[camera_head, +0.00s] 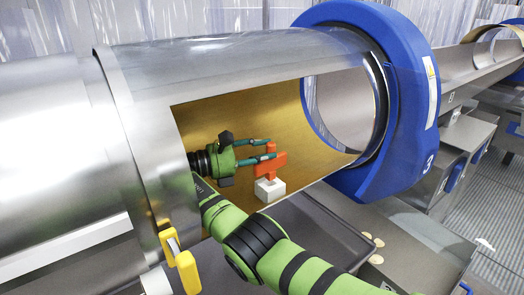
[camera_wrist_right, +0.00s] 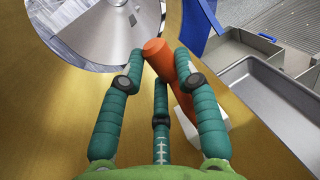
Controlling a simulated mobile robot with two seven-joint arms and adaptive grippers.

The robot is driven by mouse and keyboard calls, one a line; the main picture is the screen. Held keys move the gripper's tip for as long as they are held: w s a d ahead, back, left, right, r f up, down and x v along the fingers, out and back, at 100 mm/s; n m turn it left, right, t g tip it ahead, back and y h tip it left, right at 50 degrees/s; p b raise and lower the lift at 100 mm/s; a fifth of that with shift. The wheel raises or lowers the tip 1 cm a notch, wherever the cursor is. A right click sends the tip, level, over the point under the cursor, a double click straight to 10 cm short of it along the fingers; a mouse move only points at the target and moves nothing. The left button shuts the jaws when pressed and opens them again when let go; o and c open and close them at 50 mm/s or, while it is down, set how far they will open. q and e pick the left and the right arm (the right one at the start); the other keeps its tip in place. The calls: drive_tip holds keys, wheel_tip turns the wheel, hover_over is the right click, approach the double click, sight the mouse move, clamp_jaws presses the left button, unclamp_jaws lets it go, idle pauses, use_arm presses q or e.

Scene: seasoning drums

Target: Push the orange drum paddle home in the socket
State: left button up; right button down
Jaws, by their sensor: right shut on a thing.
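The orange drum paddle (camera_head: 265,168) stands roughly upright inside the drum opening. Its lower end meets the top of a white block-like socket (camera_head: 270,190); how deep it sits I cannot tell. My right gripper (camera_head: 272,149) reaches in from the left of the opening, with its teal fingers closed on the upper part of the paddle. In the right wrist view, the fingers are around the orange paddle (camera_wrist_right: 173,76), and the white socket (camera_wrist_right: 213,121) is partly hidden behind the right-hand finger. My left gripper is not in view.
The steel drum (camera_head: 240,58) has a cut-out with a gold inner wall (camera_head: 205,118); its edges surround my right arm. A blue ring (camera_head: 407,100) encircles the drum at right. A yellow latch (camera_head: 187,272) is at lower left. A grey tray (camera_head: 325,228) lies below the opening.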

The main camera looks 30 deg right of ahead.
drive_tip(key=shift+f+b, duration=1)
drive_tip(key=shift+f, duration=0.8)
drive_tip(key=c, duration=0.8)
unclamp_jaws()
drive_tip(key=shift+c, duration=0.2)
wheel_tip(320, 180, up, 10)
